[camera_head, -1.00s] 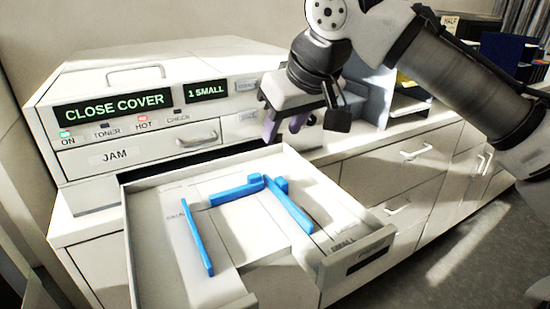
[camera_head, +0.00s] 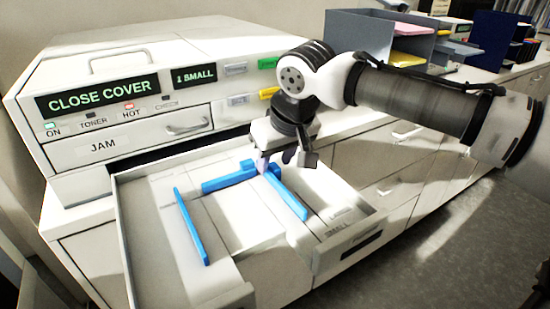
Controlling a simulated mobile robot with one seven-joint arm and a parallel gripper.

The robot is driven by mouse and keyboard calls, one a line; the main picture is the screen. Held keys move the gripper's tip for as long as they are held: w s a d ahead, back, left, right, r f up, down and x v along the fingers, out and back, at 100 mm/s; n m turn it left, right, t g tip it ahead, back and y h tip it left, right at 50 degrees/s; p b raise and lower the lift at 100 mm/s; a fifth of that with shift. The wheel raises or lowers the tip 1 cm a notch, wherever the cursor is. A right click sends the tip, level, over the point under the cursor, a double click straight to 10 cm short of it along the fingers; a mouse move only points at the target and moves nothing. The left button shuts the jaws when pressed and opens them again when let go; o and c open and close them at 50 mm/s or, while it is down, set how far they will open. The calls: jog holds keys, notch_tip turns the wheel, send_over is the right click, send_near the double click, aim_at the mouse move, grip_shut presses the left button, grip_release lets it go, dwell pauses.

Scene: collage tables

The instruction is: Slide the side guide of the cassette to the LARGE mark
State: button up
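The cassette (camera_head: 122,225) is an open pale tray pulled out of the machine. In it are a long blue guide at the left (camera_head: 188,225), a blue guide across the back (camera_head: 228,180) and a blue guide at the right (camera_head: 288,198). A SMALL mark (camera_head: 337,229) is on the tray floor right of the right guide; I cannot make out a LARGE mark. My gripper (camera_head: 274,161) is low over the far end of the right guide, fingers apart. The fingers partly hide that end; I cannot tell whether they touch it.
The white machine (camera_head: 85,165) with a CLOSE COVER display (camera_head: 100,94) stands behind the cassette. Grey paper trays (camera_head: 385,38) and blue binders (camera_head: 500,40) are on the counter at the back right. The air above the cassette's front is clear.

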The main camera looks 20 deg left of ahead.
jog(key=shift+w+a+f, duration=0.15)
jog(key=shift+f, duration=0.35)
grip_shut()
jog(key=shift+w+d+r+p, duration=0.15)
jog(key=shift+w+d+p, duration=0.2)
jog(key=shift+w, duration=0.15)
jog(key=shift+w+d+p, duration=0.3)
jog(key=shift+w+d, duration=0.35)
jog(key=shift+w, duration=0.25)
